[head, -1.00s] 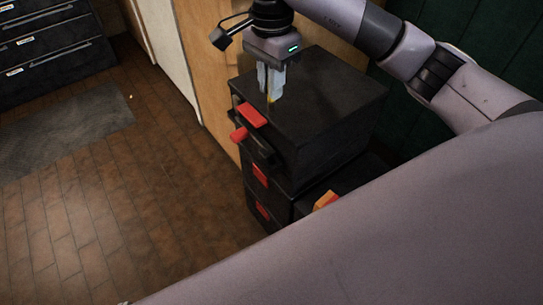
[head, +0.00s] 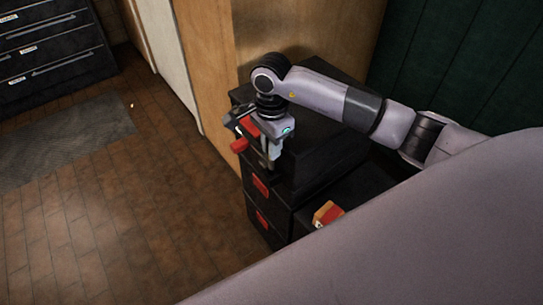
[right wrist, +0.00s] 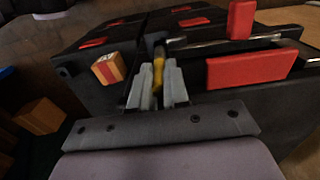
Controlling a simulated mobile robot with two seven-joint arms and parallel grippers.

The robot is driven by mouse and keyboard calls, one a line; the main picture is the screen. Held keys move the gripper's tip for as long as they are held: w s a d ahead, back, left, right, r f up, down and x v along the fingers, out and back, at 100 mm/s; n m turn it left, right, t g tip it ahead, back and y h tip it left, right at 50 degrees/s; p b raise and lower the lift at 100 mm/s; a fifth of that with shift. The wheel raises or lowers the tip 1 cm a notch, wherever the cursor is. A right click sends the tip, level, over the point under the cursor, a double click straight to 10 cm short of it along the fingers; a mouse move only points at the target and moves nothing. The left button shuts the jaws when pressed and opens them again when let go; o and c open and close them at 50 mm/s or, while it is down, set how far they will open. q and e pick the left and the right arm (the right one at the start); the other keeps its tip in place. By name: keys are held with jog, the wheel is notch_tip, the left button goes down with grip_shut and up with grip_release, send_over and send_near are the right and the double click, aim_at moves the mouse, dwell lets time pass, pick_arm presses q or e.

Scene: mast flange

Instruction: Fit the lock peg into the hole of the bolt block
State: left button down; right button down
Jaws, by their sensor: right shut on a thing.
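My right gripper (head: 268,160) is at the front edge of the black drawer cabinet, close to its red parts. In the right wrist view its two grey fingers (right wrist: 160,82) are shut on a slim yellow piece, which I take for the lock peg (right wrist: 158,70). The far end of the peg lies close to a dark part of the cabinet; I cannot tell if it touches. A red block (right wrist: 250,68) with a metal bar behind it is just right of the fingers. I cannot tell for sure which part is the bolt block, and no hole shows clearly. My left gripper is not in view.
The black cabinet (head: 322,150) stands against a wooden panel (head: 290,35), with red handles (head: 261,186) on its front. An orange and red block (head: 328,213) lies on a lower black surface at right; it also shows in the wrist view (right wrist: 108,69).

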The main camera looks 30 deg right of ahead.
aim_at(272, 169)
jog(key=shift+f, duration=2)
jog(key=shift+f, duration=0.1)
jog(key=shift+f+b, duration=0.15)
jog(key=shift+b, duration=0.15)
jog(key=c, duration=1.1)
grip_release()
